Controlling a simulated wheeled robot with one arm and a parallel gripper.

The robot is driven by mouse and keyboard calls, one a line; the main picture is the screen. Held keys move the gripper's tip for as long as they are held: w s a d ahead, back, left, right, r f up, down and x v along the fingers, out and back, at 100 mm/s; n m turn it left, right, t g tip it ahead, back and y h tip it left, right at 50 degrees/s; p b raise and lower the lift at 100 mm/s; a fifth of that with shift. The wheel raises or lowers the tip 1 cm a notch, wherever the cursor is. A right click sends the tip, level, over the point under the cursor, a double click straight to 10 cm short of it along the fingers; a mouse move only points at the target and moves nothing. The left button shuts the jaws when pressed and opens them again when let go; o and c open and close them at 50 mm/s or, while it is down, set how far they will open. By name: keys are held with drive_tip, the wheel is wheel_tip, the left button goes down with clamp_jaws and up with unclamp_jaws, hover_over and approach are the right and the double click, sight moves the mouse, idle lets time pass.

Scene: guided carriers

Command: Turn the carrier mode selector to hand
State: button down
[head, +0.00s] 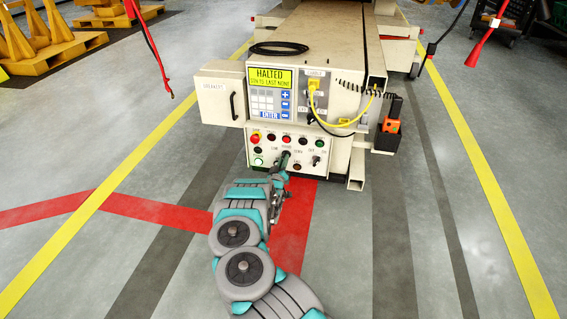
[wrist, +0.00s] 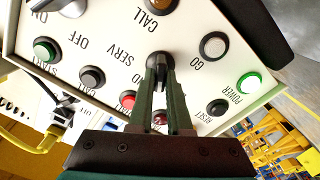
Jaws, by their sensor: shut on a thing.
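The carrier's control panel (head: 262,146) is the white lower front face below the keypad, with lamps, buttons and switches. The mode selector (wrist: 160,58) is a black knob at the upper middle of the wrist view. My gripper (wrist: 160,76) is shut on this selector, one finger on each side. In the head view my gripper (head: 283,164) reaches the panel's lower middle. The fingers hide part of the knob and nearby lettering, so I cannot tell which position it points to. Labels SERV, OFF and CALL are readable in the wrist view.
The display (head: 270,78) reads HALTED. A lit green power lamp (wrist: 249,84) and a red button (wrist: 128,99) are near my fingers. A yellow cable (head: 345,126) hangs on the panel's right.

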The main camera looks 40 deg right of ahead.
drive_tip(key=shift+s+m+b, duration=0.1)
drive_tip(key=shift+m+b, duration=1.9)
drive_tip(key=shift+m, duration=1.2)
drive_tip(key=c, duration=0.9)
unclamp_jaws()
drive_tip(key=shift+o, duration=0.2)
drive_tip(key=p+v, duration=0.1)
drive_tip(key=v, duration=0.6)
drive_tip(key=shift+s+a, duration=0.25)
